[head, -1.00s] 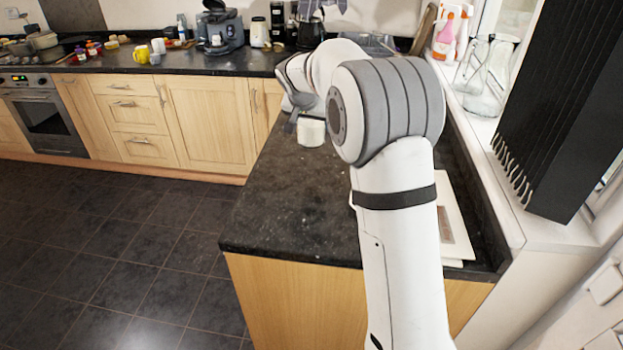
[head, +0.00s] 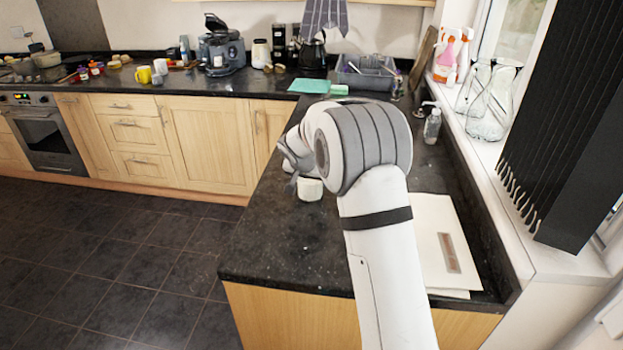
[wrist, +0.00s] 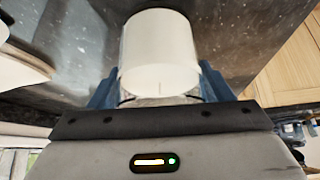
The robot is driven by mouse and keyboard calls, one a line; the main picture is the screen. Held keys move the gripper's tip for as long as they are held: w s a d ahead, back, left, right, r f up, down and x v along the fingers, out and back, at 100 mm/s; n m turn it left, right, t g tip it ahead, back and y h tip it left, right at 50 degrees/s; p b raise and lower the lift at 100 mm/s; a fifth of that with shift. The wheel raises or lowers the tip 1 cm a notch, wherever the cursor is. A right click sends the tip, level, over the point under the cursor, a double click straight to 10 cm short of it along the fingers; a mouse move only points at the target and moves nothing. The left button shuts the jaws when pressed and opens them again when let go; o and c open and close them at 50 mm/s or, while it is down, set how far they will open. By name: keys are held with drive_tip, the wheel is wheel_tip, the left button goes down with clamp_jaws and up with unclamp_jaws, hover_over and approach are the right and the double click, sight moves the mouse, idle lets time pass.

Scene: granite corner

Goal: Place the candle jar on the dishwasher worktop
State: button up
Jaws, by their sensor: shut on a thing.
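The candle jar (head: 310,189) is a plain white cylinder. In the head view it shows just below my gripper (head: 295,178), over the left part of the dark granite worktop (head: 290,245). In the wrist view the jar (wrist: 160,50) sits between the blue fingers of my gripper (wrist: 158,92), which are shut on it. Whether the jar's base touches the worktop or hangs a little above it, I cannot tell. My arm hides part of the worktop to the right of the jar.
White boards (head: 440,240) lie on the worktop's right side. A soap bottle (head: 432,126), a dish rack (head: 365,75) and a green mat (head: 310,86) are farther back. The worktop in front of the jar is clear, ending at an edge above the tiled floor (head: 110,260).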

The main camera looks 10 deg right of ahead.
drive_tip(key=shift+s+r, duration=0.1)
drive_tip(key=shift+r, duration=0.25)
drive_tip(key=shift+s+f+b, duration=0.25)
drive_tip(key=shift+b, duration=0.05)
drive_tip(key=o, duration=1)
drive_tip(key=shift+w+f, duration=0.15)
drive_tip(key=shift+f, duration=0.05)
drive_tip(key=o, duration=0.3)
drive_tip(key=shift+r, duration=0.2)
drive_tip(key=shift+o, duration=0.2)
